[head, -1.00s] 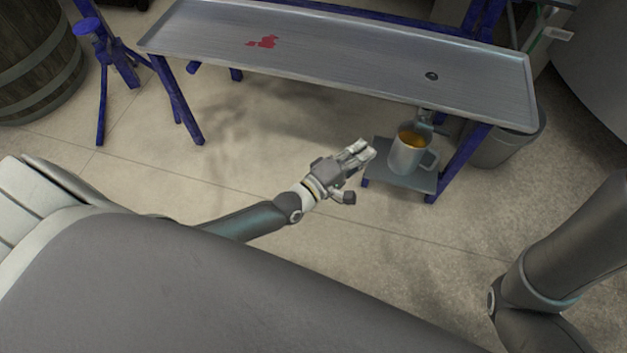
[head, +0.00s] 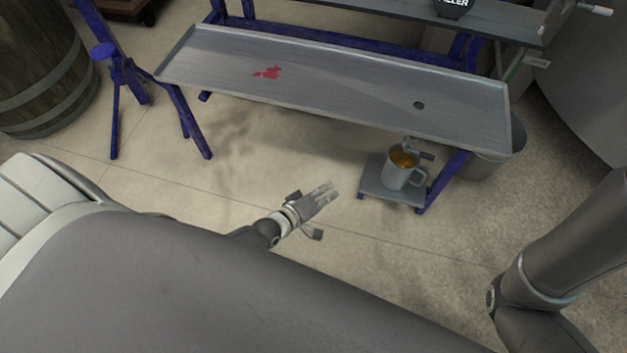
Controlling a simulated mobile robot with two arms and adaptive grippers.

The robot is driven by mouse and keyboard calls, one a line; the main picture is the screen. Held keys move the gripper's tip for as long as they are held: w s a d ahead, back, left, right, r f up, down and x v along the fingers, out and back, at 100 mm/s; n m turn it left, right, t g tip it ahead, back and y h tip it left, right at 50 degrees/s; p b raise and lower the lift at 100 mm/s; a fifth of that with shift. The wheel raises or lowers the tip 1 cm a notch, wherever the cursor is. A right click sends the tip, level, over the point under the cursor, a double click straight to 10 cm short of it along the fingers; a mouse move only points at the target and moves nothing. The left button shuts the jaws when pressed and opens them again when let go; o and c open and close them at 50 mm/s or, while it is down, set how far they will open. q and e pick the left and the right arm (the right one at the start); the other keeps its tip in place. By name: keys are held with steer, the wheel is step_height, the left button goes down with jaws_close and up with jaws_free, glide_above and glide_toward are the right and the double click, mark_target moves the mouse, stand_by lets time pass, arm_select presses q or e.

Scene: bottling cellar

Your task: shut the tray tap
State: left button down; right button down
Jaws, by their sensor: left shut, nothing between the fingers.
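The metal tray (head: 335,88) is long and shallow, on a blue frame, with a red puddle (head: 267,72) and a dark round drain hole (head: 419,105). The tray tap (head: 411,146) hangs below the tray's front edge near its right end, small and partly hidden. Whether liquid runs from it cannot be made out. A grey mug (head: 398,177) with amber liquid stands upright beneath it on a small shelf (head: 378,190). My left gripper (head: 331,189) is shut and empty, left of the shelf and apart from mug and tap. My right gripper is out of view.
A grey bin (head: 495,165) stands behind the right tray leg. A blue stand (head: 125,75) and a wooden barrel (head: 40,70) are at the left. A dark shelf (head: 400,18) runs behind the tray. The floor before the tray is clear.

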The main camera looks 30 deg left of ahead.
arm_select(q)
steer(key=shift+s+a+f+m+g+y+p, duration=0.2)
steer(key=shift+s+a+f+m+g+p, duration=0.15)
steer(key=shift+s+p, duration=0.35)
steer(key=shift+s+a+f+m+g+y+p, duration=0.2)
steer(key=shift+s+a+f+m+g+p, duration=0.15)
steer(key=shift+s+p, duration=0.4)
steer(key=shift+s+a+f+m+g+y+p, duration=0.2)
steer(key=shift+s+a+f+m+g+p, duration=0.15)
steer(key=shift+s+p, duration=0.35)
